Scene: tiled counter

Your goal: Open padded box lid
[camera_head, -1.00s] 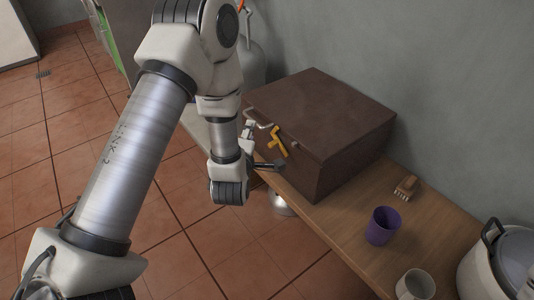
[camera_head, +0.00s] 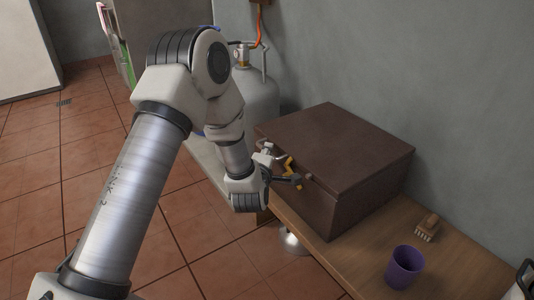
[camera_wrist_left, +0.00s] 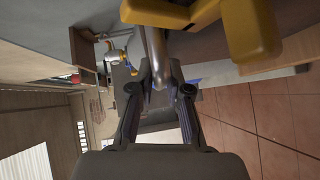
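The brown box (camera_head: 335,150) stands on the wooden counter against the wall, its lid lying flat and closed. A pale metal handle is on its front, largely hidden by my left gripper in the head view. My left gripper (camera_head: 278,172) is at the box's front face, beside a yellow part (camera_head: 290,166). In the left wrist view, a metal bar (camera_wrist_left: 155,48) runs between the fingers of my left gripper (camera_wrist_left: 161,78). I cannot tell whether they press on it. The yellow part (camera_wrist_left: 252,30) is close at the upper right.
A purple cup (camera_head: 404,267) and a small brush (camera_head: 427,228) are on the counter (camera_head: 350,262) right of the box. A gas cylinder (camera_head: 255,95) stands behind my left arm. The wall is close behind the box. Tiled floor (camera_head: 60,185) lies open at left.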

